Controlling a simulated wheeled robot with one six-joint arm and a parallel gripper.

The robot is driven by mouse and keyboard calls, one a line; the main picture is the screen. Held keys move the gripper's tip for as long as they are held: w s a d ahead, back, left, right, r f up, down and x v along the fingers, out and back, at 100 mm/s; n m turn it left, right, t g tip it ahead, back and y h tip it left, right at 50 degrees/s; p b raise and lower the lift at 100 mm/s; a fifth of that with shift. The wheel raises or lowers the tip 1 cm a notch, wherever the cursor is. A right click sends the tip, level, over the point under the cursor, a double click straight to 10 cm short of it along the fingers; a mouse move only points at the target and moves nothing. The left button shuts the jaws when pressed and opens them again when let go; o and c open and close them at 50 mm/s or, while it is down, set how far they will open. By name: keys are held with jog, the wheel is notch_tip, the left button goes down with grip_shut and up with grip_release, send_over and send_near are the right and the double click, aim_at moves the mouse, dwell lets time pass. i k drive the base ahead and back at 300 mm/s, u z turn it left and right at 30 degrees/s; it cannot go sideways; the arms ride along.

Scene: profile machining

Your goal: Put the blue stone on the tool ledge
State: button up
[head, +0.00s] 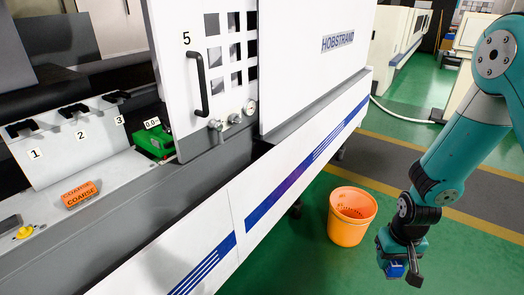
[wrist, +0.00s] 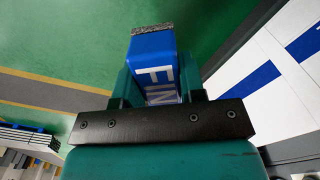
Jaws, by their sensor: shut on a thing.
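My gripper (head: 396,268) is shut on the blue stone (head: 396,269), which hangs over the green floor to the right of the machine. In the wrist view the blue stone (wrist: 153,62) sits between the fingers, with white letters partly readable as "FIN" and a grey rough end sticking out. The tool ledge (head: 110,185) is the light shelf at the left of the machine. On it lie an orange stone marked COARSE (head: 80,195), a green gauge (head: 155,140) and a small yellow item (head: 25,232).
An orange bucket (head: 350,218) stands on the floor between my gripper and the machine. The machine's white door (head: 205,75) with a black handle is beside the ledge. Numbered black clamps (head: 75,110) line the ledge's back. The ledge has bare room right of the orange stone.

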aim_at(108, 180)
jog(key=z, duration=0.4)
jog(key=k, duration=1.4)
jog(key=u, duration=1.6)
jog(key=i, duration=1)
jog(key=u, duration=0.05)
